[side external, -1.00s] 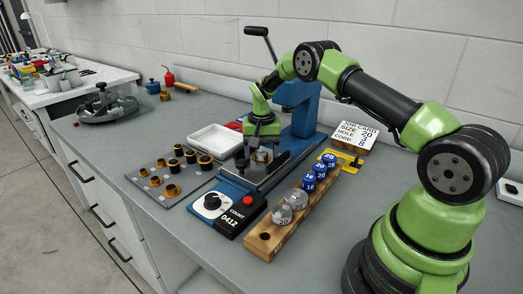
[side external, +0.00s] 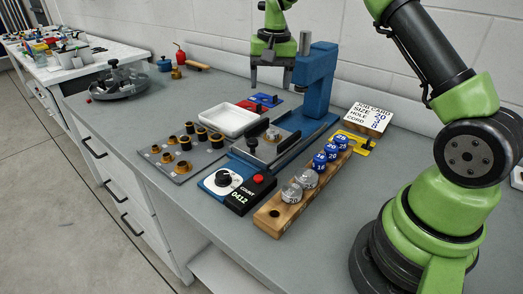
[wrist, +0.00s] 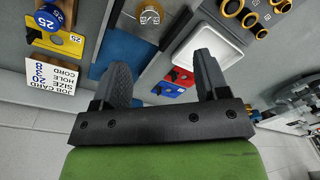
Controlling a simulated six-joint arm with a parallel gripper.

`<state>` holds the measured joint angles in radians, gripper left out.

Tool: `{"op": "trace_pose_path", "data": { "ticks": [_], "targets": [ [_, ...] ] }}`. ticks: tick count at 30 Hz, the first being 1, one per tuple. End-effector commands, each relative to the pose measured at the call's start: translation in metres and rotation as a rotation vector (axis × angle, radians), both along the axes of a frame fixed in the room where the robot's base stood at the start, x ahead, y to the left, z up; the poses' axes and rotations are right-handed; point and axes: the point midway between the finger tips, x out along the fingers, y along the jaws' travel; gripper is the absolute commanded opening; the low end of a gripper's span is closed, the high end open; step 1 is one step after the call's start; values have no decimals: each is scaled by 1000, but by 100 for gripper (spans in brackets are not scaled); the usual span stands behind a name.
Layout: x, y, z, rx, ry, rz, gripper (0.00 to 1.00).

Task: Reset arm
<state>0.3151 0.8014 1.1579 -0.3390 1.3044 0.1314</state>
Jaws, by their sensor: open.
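My gripper (side external: 268,78) points down, open and empty, in the air behind the white tray and left of the blue press (side external: 318,80). In the wrist view, its two dark fingers (wrist: 163,78) stand wide apart with nothing between them. My upper links run out of the top of the side view. The press stands upright on its blue base, with a grey lever end (side external: 304,43) at its top. A small brass-coloured round piece (wrist: 149,14) sits at the press's work spot in the wrist view.
The grey bench front-right is clear.

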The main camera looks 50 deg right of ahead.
Motion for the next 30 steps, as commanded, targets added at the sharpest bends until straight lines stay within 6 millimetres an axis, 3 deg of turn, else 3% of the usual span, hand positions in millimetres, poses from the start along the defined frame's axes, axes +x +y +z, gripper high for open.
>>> {"op": "trace_pose_path", "data": {
  "ticks": [1, 6, 13, 17, 21, 25, 30],
  "targets": [
    [-6, 12, 23, -1, -36, 29, 68],
    [-41, 51, 81, -4, -147, 125, 68],
    [-109, 99, 130, -2, -299, 247, 68],
    [-153, 120, 140, -1, -385, 314, 68],
    [-198, 137, 138, 3, -473, 378, 68],
    [-228, 146, 130, 5, -534, 420, 68],
    [-247, 151, 121, 9, -576, 448, 68]
  ]
}}
